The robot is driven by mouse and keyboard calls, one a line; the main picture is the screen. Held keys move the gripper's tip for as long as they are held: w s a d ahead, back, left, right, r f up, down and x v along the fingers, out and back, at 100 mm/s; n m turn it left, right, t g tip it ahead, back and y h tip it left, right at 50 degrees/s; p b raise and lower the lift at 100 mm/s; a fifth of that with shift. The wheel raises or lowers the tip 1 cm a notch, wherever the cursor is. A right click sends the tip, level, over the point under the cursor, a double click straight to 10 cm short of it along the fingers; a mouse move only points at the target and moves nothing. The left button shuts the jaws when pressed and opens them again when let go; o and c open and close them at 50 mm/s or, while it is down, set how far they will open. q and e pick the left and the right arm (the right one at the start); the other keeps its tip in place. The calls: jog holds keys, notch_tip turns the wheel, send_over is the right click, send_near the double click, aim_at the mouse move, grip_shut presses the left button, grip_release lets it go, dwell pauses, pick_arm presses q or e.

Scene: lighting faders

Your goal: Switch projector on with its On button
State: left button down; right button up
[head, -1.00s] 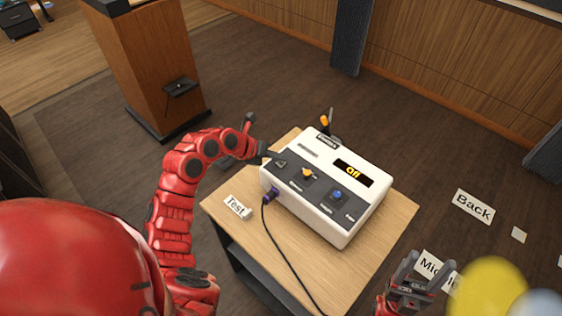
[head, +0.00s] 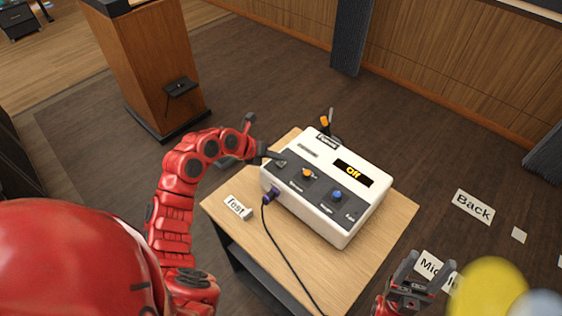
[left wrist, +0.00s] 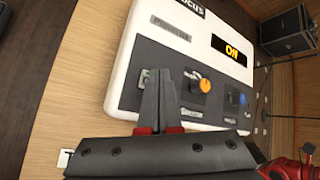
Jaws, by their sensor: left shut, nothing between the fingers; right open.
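The projector control box (head: 345,220) is white with a dark panel and stands on a small wooden table. Its display (head: 354,173) reads "Off" in orange, and it also shows in the left wrist view (left wrist: 231,50). An orange knob (head: 307,173) and a blue knob (head: 337,195) sit on the panel. My left gripper (head: 276,157) is shut and empty, with its tips at the panel's upper-left end. In the left wrist view the fingertips (left wrist: 168,72) are beside a small grey switch plate (left wrist: 145,78); I cannot tell whether they touch. My right gripper (head: 412,272) is open and empty at the lower right.
The wooden table (head: 238,195) carries a "Test" card (head: 237,207) and a dark cable (head: 277,243) plugged into the box. A wooden lectern (head: 150,70) stands behind. A "Back" card (head: 473,207) lies on the floor at right. A yellow round shape (head: 487,288) is near at lower right.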

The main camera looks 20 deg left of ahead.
aim_at(278, 165)
dwell(0.4)
pick_arm(q)
jog(key=shift+f+b, duration=0.5)
jog(key=shift+b, duration=0.15)
jog(key=shift+r, duration=0.5)
jog(key=shift+r+p, duration=1.1)
jog(key=shift+r, duration=1.9)
jog(key=shift+d, duration=0.1)
